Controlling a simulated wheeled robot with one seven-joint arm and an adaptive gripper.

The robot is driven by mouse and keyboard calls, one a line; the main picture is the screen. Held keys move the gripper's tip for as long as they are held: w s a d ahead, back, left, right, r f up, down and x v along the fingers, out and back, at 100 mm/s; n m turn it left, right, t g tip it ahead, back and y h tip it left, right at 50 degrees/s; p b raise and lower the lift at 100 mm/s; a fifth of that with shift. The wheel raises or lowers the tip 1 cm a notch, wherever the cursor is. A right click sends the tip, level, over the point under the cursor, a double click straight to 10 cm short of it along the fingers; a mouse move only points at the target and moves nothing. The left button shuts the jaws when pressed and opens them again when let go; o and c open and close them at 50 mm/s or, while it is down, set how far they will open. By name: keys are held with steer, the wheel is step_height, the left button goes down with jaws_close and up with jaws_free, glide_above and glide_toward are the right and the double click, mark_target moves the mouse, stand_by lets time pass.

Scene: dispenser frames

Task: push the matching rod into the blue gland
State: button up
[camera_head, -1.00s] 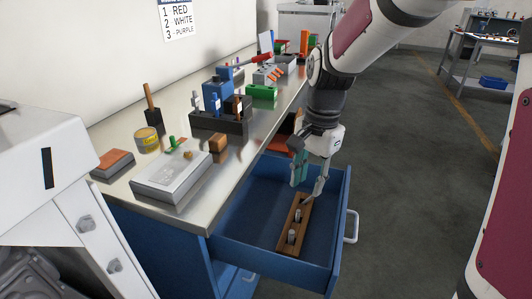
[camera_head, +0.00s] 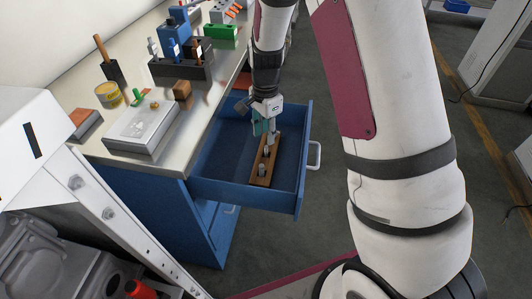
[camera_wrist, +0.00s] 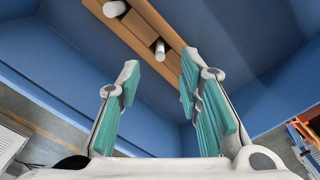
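A wooden rack (camera_head: 263,178) lies in the open blue drawer and holds short grey rods. One rod (camera_head: 262,169) shows at its near end; the wrist view shows two rods (camera_wrist: 160,49), (camera_wrist: 115,8). My gripper (camera_head: 263,133), with teal finger pads, is over the far part of the rack. In the wrist view my gripper (camera_wrist: 158,85) is open, with nothing between its fingers. On the bench a dark block (camera_head: 183,69) carries grey, blue and brown upright pieces; the blue piece (camera_head: 173,48) stands in the middle and may be the gland.
The open drawer (camera_head: 244,196) has raised walls around the rack. On the bench are a grey box (camera_head: 138,130), a yellow tin (camera_head: 109,95), a wooden cube (camera_head: 182,90) and a green block (camera_head: 221,33). The drawer floor left of the rack is clear.

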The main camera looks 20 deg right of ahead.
mark_target(266, 146)
steer(key=shift+d+f+b, duration=0.15)
steer(key=shift+f+b, duration=0.25)
steer(key=shift+f, duration=2.5)
jaws_close()
